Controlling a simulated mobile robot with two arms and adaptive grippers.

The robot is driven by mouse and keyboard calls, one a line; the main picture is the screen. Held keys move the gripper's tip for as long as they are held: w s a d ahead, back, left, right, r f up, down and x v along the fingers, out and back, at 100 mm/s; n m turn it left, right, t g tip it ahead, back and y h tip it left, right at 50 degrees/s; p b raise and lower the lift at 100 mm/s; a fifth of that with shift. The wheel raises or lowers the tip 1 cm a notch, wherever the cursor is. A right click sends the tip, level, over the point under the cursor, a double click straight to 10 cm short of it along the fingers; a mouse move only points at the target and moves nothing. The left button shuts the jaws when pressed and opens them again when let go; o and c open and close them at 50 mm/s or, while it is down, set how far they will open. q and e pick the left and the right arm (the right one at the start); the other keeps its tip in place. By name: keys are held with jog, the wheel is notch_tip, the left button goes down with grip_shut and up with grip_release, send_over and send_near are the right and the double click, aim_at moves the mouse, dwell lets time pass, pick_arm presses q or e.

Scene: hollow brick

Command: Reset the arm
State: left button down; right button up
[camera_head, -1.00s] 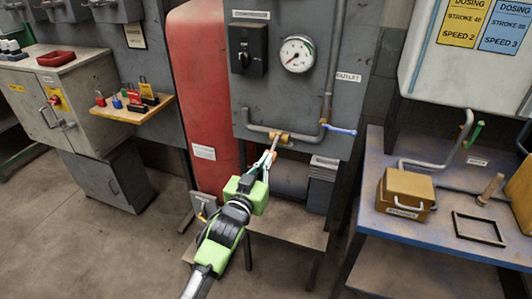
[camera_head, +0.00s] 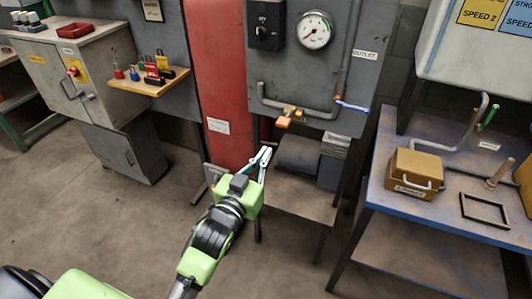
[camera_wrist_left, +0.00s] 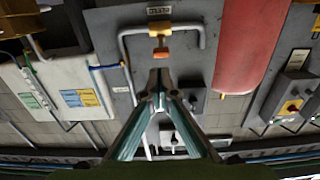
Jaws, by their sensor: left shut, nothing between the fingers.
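My left gripper (camera_head: 262,158) shows in the middle of the head view, on a green and black arm that comes in from the lower left. Its fingers are shut and empty. It hangs in front of the compressor stand, below and left of the brass valve with an orange handle (camera_head: 283,122), apart from it. In the left wrist view the fingertips (camera_wrist_left: 159,80) meet, and the orange handle (camera_wrist_left: 161,52) lies just beyond them in the picture. My right gripper is in neither view.
A red tank (camera_head: 218,85) and a grey panel with a gauge (camera_head: 314,30) stand behind the gripper. A blue bench (camera_head: 375,215) with a yellow box (camera_head: 413,170) is at the right. A wooden shelf with padlocks (camera_head: 150,82) is at the left. The floor (camera_head: 90,215) at lower left is clear.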

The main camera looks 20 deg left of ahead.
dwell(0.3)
pick_arm(q)
jog(key=s+f+g, duration=0.3)
jog(key=s+f, duration=0.1)
jog(key=f, duration=0.9)
jog(key=s+d+f+m+g, duration=0.1)
jog(key=s+f+g, duration=0.15)
jog(key=f, duration=1.05)
jog(key=s+f+g, duration=0.3)
jog(key=s+f, duration=0.1)
jog(key=f, duration=0.9)
jog(key=s+a+f+g, duration=0.1)
jog(key=s+f+g, duration=0.4)
jog(key=s+f, duration=1.25)
jog(key=s+a+f+g, duration=0.1)
jog(key=s+f, duration=0.1)
jog(key=s, duration=0.8)
jog(key=s+a+f+m+g, duration=0.1)
jog(key=s+a+f+g, duration=0.1)
jog(key=s, duration=0.9)
jog(key=shift+f+y, duration=0.3)
jog(key=shift+f, duration=0.45)
